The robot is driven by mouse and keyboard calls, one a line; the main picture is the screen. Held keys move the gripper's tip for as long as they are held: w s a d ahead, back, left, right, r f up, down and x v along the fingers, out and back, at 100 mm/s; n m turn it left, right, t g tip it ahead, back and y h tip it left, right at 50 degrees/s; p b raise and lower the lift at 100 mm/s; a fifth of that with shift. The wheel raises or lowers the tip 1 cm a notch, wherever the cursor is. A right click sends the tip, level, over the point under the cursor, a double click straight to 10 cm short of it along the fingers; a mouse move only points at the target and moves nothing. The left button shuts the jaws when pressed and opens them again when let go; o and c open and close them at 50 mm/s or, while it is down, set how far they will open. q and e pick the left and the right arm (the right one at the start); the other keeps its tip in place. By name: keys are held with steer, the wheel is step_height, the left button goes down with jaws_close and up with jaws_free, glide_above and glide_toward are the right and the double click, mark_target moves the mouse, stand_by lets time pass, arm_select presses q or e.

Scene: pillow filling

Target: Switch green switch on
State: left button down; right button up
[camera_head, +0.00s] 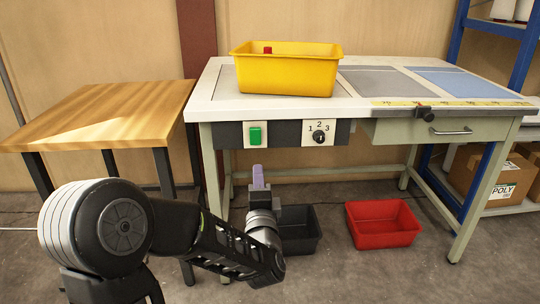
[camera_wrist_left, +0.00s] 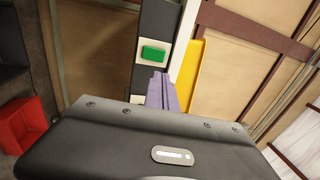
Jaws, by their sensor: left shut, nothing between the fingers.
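The green switch (camera_head: 255,134) sits on a white plate on the dark front panel of the workbench (camera_head: 215,95). In the left wrist view the green switch (camera_wrist_left: 153,53) shows just beyond the fingertips. My left gripper (camera_head: 258,170) has purple fingers, shut and empty, pointing up below the switch in the head view. In the left wrist view the fingers (camera_wrist_left: 161,80) point toward the switch plate, and a gap to the switch shows. My right gripper is not in view. Whether the switch is on cannot be told.
A dial (camera_head: 319,137) numbered 1 to 3 is right of the switch. A yellow bin (camera_head: 288,75) stands on the bench. A wooden table (camera_head: 100,115) is at left. A black bin (camera_head: 300,230) and a red bin (camera_head: 384,223) are on the floor.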

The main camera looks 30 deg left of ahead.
mark_target(255, 133)
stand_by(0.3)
arm_select(q)
steer(key=b+x, duration=0.3)
steer(key=x, duration=1)
steer(key=shift+w+a, duration=0.3)
steer(key=shift+w, duration=0.15)
steer(key=shift+a+r+p, duration=0.15)
steer(key=shift+r+p, duration=0.25)
steer(key=shift+p, duration=0.45)
steer(key=shift+w+f+g, duration=0.1)
steer(key=shift+g, duration=0.2)
steer(key=shift+f, duration=0.15)
